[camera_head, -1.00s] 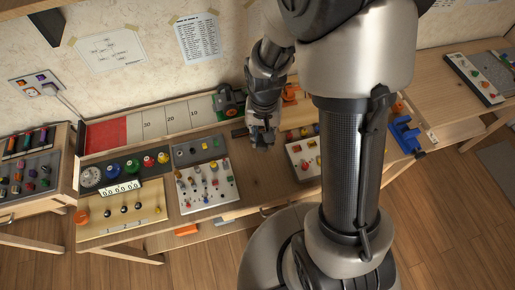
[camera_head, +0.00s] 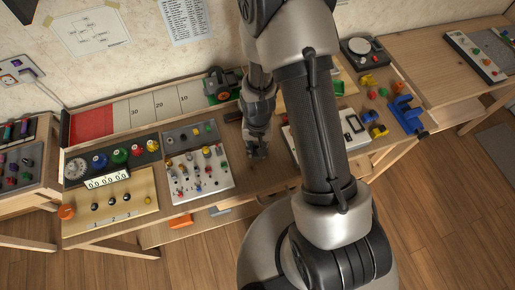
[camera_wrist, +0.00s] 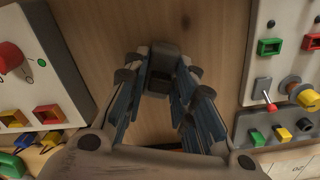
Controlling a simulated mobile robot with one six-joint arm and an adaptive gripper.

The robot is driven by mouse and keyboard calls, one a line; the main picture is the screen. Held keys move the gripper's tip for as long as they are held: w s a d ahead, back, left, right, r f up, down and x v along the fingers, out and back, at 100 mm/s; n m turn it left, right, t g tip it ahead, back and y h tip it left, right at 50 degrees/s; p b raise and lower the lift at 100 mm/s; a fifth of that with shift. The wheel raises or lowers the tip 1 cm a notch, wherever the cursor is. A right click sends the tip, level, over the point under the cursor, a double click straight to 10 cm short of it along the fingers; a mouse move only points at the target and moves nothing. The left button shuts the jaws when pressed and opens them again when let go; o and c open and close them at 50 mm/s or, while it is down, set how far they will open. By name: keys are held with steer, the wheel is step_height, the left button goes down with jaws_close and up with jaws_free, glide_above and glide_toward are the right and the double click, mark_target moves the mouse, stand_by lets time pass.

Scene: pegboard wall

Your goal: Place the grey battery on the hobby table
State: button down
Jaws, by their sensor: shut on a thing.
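My gripper (camera_head: 257,150) points down over the bare wood of the hobby table (camera_head: 254,184), between two panels. In the wrist view my gripper (camera_wrist: 160,88) has its blue-padded fingers closed on a dark grey block, the grey battery (camera_wrist: 163,62). The battery's far end shows at the fingertips, with wood behind it. I cannot tell whether it touches the tabletop. In the head view the battery is too small and dark to make out clearly at the fingertips.
A panel of knobs and switches (camera_head: 198,172) stands left of my gripper, and a white panel (camera_head: 298,143) stands right, partly behind my arm. A green-and-black device (camera_head: 222,85) is at the back. Bare wood lies between the panels. A blue clamp-like piece (camera_head: 407,115) is at the right.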

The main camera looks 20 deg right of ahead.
steer(key=c, duration=1.3)
jaws_free()
steer(key=shift+f, duration=0.15)
step_height(320, 180, up, 12)
steer(key=p, duration=0.5)
step_height(320, 180, up, 11)
steer(key=n+t, duration=0.1)
glide_above(257, 147)
steer(key=s+r+n+t, duration=0.1)
steer(key=s+r, duration=0.4)
steer(key=s+r+n+t, duration=0.1)
steer(key=s+r, duration=0.4)
steer(key=r, duration=0.1)
steer(key=s+r+n+t, duration=0.1)
steer(key=s+r, duration=0.4)
steer(key=r, duration=0.1)
steer(key=shift+s+d+n+t, duration=0.15)
steer(key=shift+d+n+t, duration=0.05)
steer(key=shift+n+t, duration=0.1)
